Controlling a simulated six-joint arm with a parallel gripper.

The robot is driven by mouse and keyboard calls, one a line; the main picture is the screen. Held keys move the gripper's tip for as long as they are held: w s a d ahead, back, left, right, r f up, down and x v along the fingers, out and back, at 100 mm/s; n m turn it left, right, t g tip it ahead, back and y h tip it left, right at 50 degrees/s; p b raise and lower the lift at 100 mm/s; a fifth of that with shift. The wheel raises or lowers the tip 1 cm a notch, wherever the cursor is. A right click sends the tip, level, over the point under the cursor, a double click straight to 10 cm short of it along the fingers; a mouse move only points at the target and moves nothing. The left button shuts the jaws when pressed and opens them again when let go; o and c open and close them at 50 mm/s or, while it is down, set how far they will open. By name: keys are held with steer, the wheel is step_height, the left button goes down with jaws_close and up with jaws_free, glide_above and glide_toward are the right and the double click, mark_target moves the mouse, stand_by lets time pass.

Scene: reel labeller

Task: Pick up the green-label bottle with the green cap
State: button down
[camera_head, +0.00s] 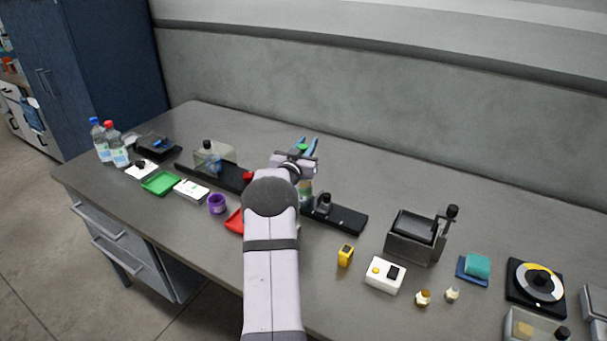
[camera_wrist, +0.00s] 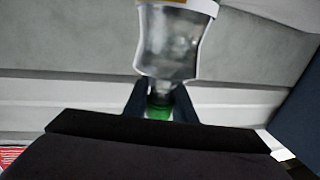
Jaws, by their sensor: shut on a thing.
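The clear bottle (camera_wrist: 168,48) with the green cap (camera_wrist: 158,111) is between my gripper's fingers (camera_wrist: 160,100) in the wrist view. The fingers are shut on it at the neck and cap. The edge of its label shows at the top of that view. In the head view, the green cap (camera_head: 302,147) shows between the blue fingertips of my gripper (camera_head: 306,145). A pale greenish part of the bottle (camera_head: 305,190) shows just below my wrist. My arm hides most of the bottle there, and I cannot tell whether its base touches the table.
A black rail (camera_head: 345,217) with fixtures runs beneath my arm. A red tray (camera_head: 235,221) and purple cup (camera_head: 217,203) stand left of my arm. A dark machine with a lever (camera_head: 413,238) stands right. Two bottles (camera_head: 117,145) stand far left. The back of the table is clear.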

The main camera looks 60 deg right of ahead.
steer(key=shift+r, duration=0.25)
step_height(320, 180, up, 10)
steer(key=b, duration=0.2)
stand_by(0.4)
